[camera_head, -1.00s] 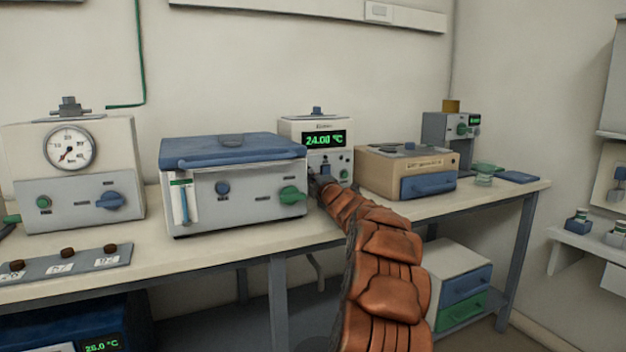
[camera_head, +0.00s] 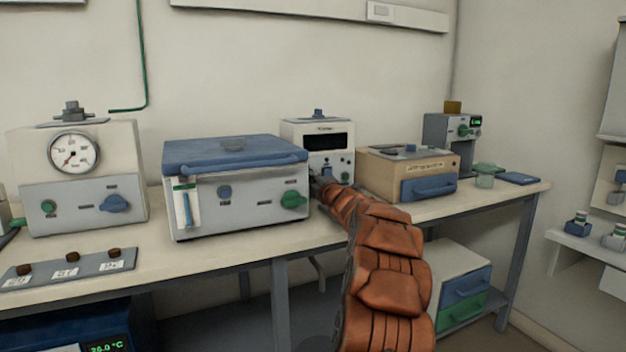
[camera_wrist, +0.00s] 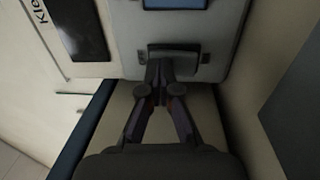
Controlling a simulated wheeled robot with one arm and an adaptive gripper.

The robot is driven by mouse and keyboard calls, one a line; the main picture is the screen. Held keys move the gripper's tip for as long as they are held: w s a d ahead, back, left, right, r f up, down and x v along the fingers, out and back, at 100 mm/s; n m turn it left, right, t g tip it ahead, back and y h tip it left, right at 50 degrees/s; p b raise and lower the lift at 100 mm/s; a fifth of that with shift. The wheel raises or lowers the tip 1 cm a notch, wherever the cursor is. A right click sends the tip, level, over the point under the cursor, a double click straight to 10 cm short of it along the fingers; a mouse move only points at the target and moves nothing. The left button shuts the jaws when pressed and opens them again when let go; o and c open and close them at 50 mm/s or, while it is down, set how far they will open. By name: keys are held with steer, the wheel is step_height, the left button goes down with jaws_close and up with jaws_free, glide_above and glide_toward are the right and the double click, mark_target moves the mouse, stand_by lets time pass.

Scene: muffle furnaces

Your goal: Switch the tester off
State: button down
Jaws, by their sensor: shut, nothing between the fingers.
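The tester (camera_head: 311,130) is a white box with a dark, blank display, at the back of the bench between the blue-lidded box and the beige box. Its front also shows in the wrist view (camera_wrist: 122,30), with the dark display (camera_wrist: 75,28) at left and a dark grey switch (camera_wrist: 172,57) on a plate. My gripper (camera_wrist: 160,70) is shut and empty, its fingertips at the lower edge of the switch. Whether they touch it I cannot tell. In the head view, my gripper (camera_head: 317,183) is mostly hidden by my orange arm, at the tester's lower front.
The blue-lidded box (camera_head: 235,185) stands close on the left and the beige box (camera_head: 400,175) close on the right, leaving a narrow gap. A gauge unit (camera_head: 75,175) and a strip with brown knobs (camera_head: 65,268) are farther left.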

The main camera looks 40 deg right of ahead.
steer(key=s+a, duration=0.1)
steer(key=s, duration=0.2)
steer(key=s+a+r, duration=0.1)
steer(key=s, duration=0.3)
steer(key=s+a, duration=0.1)
steer(key=s, duration=0.2)
steer(key=shift+s+a+r, duration=0.25)
steer(key=shift+s+r, duration=0.05)
steer(key=shift+r, duration=0.1)
steer(key=shift+v, duration=1.1)
steer(key=shift+w+a+r, duration=0.1)
steer(key=shift+r, duration=0.05)
